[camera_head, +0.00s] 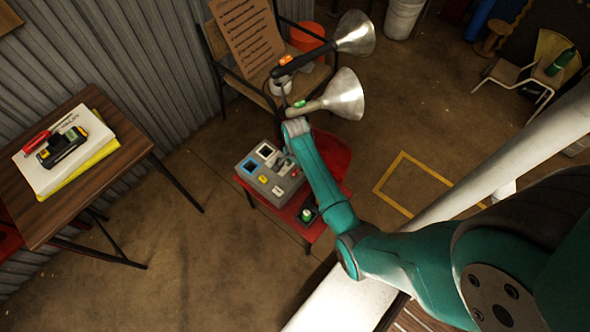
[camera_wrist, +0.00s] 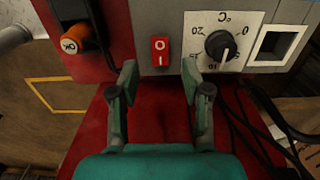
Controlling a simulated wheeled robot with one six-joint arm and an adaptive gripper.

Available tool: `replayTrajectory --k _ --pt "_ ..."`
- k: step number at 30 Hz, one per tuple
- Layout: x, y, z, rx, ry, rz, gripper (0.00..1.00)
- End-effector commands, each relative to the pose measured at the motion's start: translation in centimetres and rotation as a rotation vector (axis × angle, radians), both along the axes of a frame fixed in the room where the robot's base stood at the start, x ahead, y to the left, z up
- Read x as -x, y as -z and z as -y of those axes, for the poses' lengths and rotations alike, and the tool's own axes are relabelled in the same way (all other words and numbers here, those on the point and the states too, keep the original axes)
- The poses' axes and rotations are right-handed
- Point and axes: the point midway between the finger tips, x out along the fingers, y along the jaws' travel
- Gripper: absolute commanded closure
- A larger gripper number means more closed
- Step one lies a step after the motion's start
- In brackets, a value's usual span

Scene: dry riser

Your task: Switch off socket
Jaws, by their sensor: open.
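A grey control box (camera_wrist: 170,15) stands on a red table (camera_wrist: 160,110); in the head view the box (camera_head: 266,190) is left of my forearm. A red rocker switch (camera_wrist: 160,50) marked O and I is on its face in the wrist view. No part is clearly labelled as the socket. Beside the switch is a black knob (camera_wrist: 219,45) on a white temperature scale. My gripper (camera_wrist: 159,80) is open and empty, its two fingertips on either side below the switch, apart from it. In the head view my arm largely hides the gripper.
An orange-ended black part (camera_wrist: 74,40) lies left of the switch in the wrist view, and dark cables (camera_wrist: 245,130) run at the right. Two metal horns (camera_head: 342,95) stand behind the box. A wooden table (camera_head: 60,190) is at left; floor between is clear.

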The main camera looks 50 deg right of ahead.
Motion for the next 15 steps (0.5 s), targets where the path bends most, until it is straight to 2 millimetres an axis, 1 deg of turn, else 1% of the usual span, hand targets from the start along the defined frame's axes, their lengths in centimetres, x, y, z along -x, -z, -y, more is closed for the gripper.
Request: replayTrajectory --k 1,6,10,15 --pt "0.0 0.9 0.0 -0.001 0.000 -0.002 0.52" --pt "0.0 2.8 0.0 0.000 -0.001 0.000 0.52" --pt "0.0 3.6 0.0 0.000 -0.001 0.000 0.52" --pt "0.0 3.8 0.0 0.001 -0.001 0.002 0.52"
